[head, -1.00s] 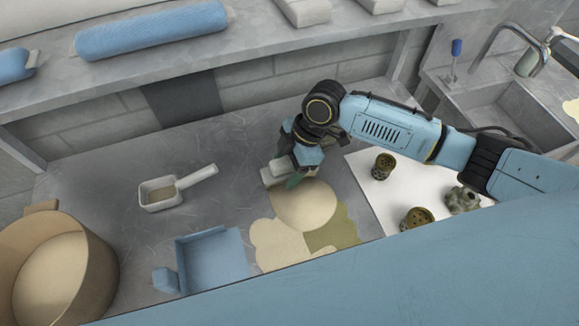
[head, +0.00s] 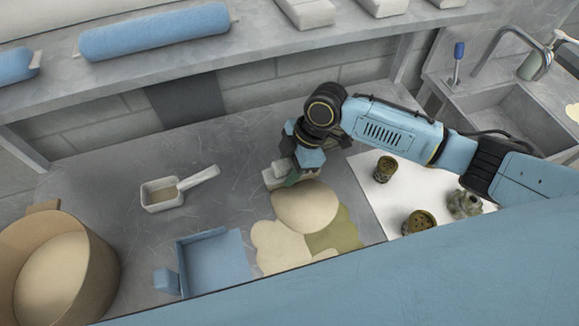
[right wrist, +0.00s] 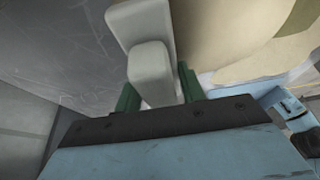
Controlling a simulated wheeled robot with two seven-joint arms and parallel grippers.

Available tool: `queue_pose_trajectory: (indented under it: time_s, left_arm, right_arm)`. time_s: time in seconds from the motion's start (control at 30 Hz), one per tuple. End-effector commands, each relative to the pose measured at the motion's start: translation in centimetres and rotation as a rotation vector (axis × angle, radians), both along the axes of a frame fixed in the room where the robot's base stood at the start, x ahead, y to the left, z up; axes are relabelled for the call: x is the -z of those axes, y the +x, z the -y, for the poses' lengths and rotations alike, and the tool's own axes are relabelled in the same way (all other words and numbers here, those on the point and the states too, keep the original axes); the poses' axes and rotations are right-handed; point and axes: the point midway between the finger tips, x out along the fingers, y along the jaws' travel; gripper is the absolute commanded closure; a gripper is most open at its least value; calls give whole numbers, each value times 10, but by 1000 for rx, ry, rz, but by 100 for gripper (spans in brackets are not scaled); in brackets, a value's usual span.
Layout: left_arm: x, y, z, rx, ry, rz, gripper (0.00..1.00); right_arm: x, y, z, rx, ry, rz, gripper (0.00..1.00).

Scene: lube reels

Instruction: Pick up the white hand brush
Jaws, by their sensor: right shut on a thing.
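The white hand brush (head: 276,177) is on the grey counter, just left of the round tan pile, partly hidden by my right gripper (head: 288,181). In the right wrist view, the brush (right wrist: 150,62) shows as a white block with a raised grip. The green fingers of my right gripper (right wrist: 158,92) stand on both sides of that grip, shut on it. I cannot tell whether the brush is clear of the counter. My left gripper is not in view.
Left of the brush lies a white scoop (head: 163,197). In front are a blue dustpan (head: 213,262) and tan spilled material (head: 305,208). A cardboard tub (head: 103,255) stands at left. A white mat (head: 375,207) with several dark metal parts lies at right. A shelf (head: 250,45) runs behind.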

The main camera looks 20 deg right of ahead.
Motion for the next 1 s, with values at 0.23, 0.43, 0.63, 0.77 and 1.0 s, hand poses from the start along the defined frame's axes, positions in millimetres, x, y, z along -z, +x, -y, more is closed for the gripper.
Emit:
queue_pose_trajectory:
  time_s: [0.23, 0.43, 0.63, 0.77, 1.0]
  left_arm:
    - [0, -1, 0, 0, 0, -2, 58]
    - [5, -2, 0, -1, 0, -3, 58]
    - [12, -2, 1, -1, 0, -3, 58]
    - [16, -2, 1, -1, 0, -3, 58]
    - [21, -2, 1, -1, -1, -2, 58]
  right_arm:
    - [-26, 1, 0, -2, 1, 4, 86]
    - [-31, 2, 31, 6, -3, -1, 86]
    - [-30, 4, 87, 6, -5, 0, 86]
    - [-31, 4, 123, 6, -4, -1, 86]
    - [-31, 6, 166, 2, -1, -1, 86]
